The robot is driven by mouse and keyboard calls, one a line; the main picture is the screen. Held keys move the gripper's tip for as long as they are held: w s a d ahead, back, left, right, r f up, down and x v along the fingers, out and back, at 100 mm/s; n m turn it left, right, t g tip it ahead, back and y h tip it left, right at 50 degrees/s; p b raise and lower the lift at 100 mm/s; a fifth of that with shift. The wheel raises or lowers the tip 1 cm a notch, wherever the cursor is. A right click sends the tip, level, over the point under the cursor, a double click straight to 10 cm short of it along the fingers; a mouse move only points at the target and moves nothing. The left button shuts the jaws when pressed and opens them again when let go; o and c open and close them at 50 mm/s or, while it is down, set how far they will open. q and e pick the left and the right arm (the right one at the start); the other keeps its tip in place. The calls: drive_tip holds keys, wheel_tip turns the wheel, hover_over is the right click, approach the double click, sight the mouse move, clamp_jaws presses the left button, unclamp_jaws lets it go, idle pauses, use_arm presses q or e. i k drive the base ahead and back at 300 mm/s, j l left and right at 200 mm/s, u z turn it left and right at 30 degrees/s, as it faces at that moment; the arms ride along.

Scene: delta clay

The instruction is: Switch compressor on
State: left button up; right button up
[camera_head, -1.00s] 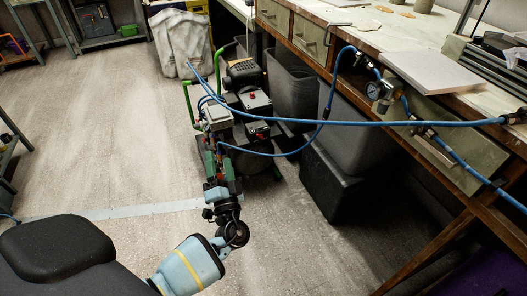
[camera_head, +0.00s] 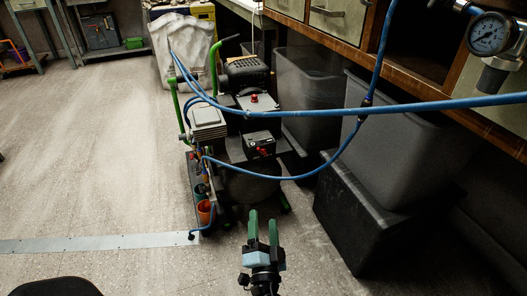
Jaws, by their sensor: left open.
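The compressor (camera_head: 246,72) stands on the floor in the middle of the view, with green handles and a dark motor. A small red button (camera_head: 254,98) shows on its top. My left gripper (camera_head: 263,218) is at the bottom middle, in front of and below the compressor in the picture. Its two green fingers are apart, with nothing between them, and it touches nothing that I can see. My right gripper is not in view.
A blue hose (camera_head: 420,108) crosses in front of the compressor to the right. Grey bins (camera_head: 394,135) and a black box (camera_head: 345,215) stand right of it under the workbench (camera_head: 322,45). A pressure gauge (camera_head: 488,33) hangs at upper right.

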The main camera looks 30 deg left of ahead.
sight(262, 152)
drive_tip(key=i+j, duration=0.55)
drive_tip(key=j, duration=0.15)
drive_tip(key=i+j, duration=0.1)
drive_tip(key=j, duration=0.15)
